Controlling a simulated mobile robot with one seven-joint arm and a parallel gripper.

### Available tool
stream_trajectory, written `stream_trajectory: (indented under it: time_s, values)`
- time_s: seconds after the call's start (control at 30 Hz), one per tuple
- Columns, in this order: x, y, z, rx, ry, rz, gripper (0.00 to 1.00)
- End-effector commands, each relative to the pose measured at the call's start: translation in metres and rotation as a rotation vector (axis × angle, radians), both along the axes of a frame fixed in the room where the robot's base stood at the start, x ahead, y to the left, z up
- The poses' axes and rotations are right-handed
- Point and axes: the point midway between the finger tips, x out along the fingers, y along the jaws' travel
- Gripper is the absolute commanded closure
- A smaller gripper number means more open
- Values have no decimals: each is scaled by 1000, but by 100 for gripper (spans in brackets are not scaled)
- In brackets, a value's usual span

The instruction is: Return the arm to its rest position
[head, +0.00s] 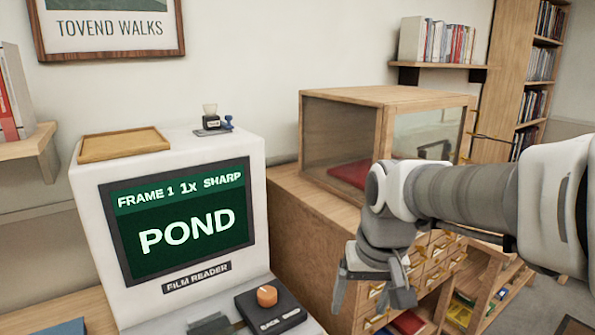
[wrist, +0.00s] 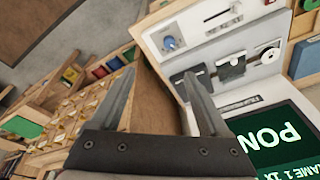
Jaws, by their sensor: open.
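My gripper (head: 375,290) hangs in the air in front of the wooden cabinet, fingers pointing down, at the end of my arm, which reaches in from the right. In the wrist view my gripper (wrist: 155,105) has its two fingers well apart with nothing between them. The white film reader (head: 90,205) stands to the left, apart from my gripper. Its screen (head: 187,225) reads "FRAME 1 1x SHARP" and "POND"; part of the screen (wrist: 275,140) also shows in the wrist view.
A glass-fronted wooden case (head: 345,96) stands on the drawer cabinet (head: 300,235) behind my gripper. A wooden tray (head: 124,145) lies on top of the reader. An orange knob (head: 267,296) sits on a dark control box. A bookshelf (head: 505,80) stands at right.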

Motion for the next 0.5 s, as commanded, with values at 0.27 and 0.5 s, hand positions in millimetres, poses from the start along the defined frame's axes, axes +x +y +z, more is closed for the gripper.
stream_trajectory:
  time_s: [0.27, 0.5]
  values:
    - [-62, -23, 37, -15, -144, -11, 21]
    - [-103, -35, 45, -47, -239, -20, 21]
